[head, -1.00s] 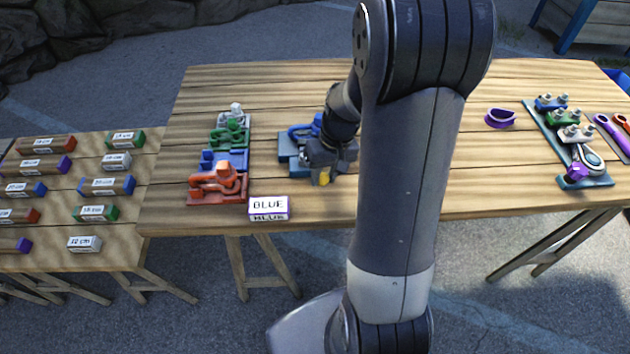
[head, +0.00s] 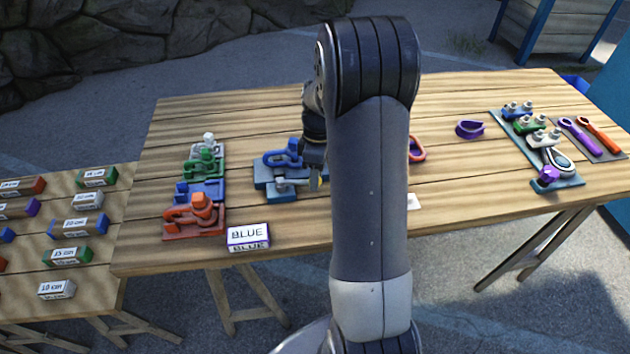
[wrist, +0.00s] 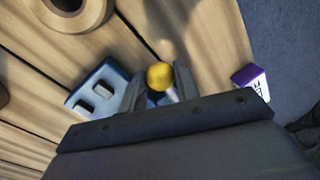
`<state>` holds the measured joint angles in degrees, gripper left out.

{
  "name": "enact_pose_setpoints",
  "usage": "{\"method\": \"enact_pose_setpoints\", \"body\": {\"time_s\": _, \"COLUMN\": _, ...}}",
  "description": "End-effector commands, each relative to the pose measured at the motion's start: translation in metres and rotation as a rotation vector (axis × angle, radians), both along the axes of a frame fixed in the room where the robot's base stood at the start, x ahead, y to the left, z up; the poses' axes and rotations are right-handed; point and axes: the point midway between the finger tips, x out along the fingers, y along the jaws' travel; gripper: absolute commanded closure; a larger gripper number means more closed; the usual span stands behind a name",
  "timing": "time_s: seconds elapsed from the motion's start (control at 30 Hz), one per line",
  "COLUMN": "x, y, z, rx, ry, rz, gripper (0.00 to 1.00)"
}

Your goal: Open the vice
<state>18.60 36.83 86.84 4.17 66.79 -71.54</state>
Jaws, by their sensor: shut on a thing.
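The vice (head: 262,185) stands on the table left of my arm. It has a blue-grey base plate, a blue rounded part (head: 278,158) and a light grey part at its front right. My gripper (head: 316,178) is at the vice's right end, partly hidden behind my arm. In the wrist view my gripper (wrist: 160,92) is shut on a handle with a yellow ball end (wrist: 160,76), between the two fingers. The blue base shows there at the left with dark slots. Most of the handle and the gap between the vice's jaws are hidden.
A BLUE sign (head: 248,237) stands at the front edge. Coloured clamp blocks (head: 195,213) line up at the left. A purple ring (head: 470,129), a red ring (head: 417,149) and a rack (head: 559,184) lie to the right. Labelled blocks (head: 57,290) lie on the left table.

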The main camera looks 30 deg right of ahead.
Motion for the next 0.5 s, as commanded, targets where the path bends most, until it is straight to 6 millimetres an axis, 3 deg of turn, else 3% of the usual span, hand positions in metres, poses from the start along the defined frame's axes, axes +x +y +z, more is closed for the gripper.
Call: {"method": "enact_pose_setpoints", "body": {"time_s": 0.5, "x": 0.017, "y": -0.005, "z": 0.001, "rx": 0.000, "ry": -0.004, "rz": 0.182, "gripper": 1.00}}
